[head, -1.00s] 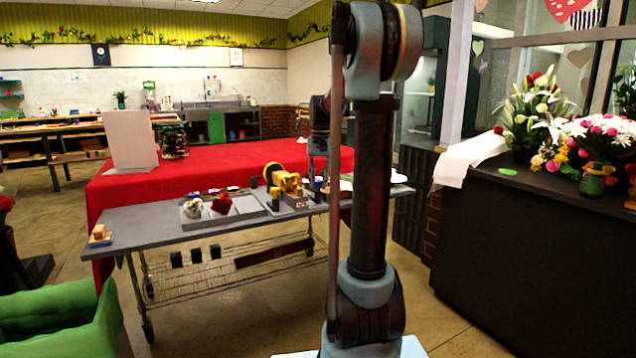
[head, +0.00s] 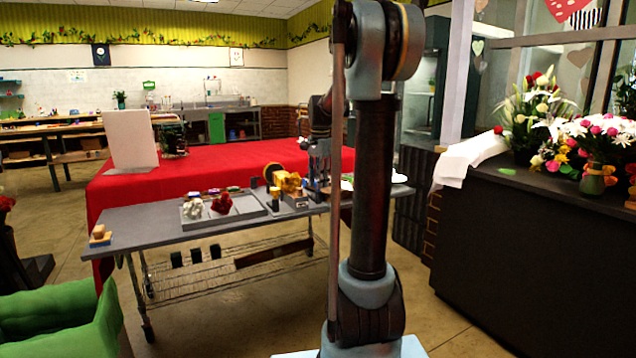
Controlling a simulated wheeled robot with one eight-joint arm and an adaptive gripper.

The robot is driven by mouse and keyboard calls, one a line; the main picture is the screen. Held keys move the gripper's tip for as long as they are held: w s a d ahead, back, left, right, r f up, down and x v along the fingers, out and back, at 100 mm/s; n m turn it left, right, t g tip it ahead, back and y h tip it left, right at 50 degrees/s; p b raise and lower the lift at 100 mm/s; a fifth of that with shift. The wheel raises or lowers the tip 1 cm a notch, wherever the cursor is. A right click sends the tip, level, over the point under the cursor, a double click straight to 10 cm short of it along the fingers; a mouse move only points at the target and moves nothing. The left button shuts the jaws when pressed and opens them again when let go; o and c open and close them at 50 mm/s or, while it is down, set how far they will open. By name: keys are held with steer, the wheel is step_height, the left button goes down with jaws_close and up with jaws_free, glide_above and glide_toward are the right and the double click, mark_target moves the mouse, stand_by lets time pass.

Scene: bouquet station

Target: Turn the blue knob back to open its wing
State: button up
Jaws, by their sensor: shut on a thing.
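My gripper (head: 318,184) is small and far off, at the right part of the grey work table (head: 150,221). It points down beside a yellow fixture (head: 287,181) on a light brown block. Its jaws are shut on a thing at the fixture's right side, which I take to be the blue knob. The fingers cover the knob, so its colour and angle cannot be made out. The wing cannot be told apart from the rest of the fixture at this size.
A grey tray (head: 232,214) with white and red flowers lies left of the fixture. A small dark cylinder (head: 275,199) stands close by. A red-covered table (head: 230,160) is behind. A dark counter with bouquets (head: 540,250) stands right.

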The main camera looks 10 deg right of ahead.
steer(key=shift+w+m, duration=0.1)
steer(key=shift+m, duration=0.2)
steer(key=o, duration=1.1)
steer(key=shift+a, duration=0.1)
steer(key=r, duration=1.2)
steer(key=shift+s, duration=0.2)
steer(key=shift+s+f, duration=0.1)
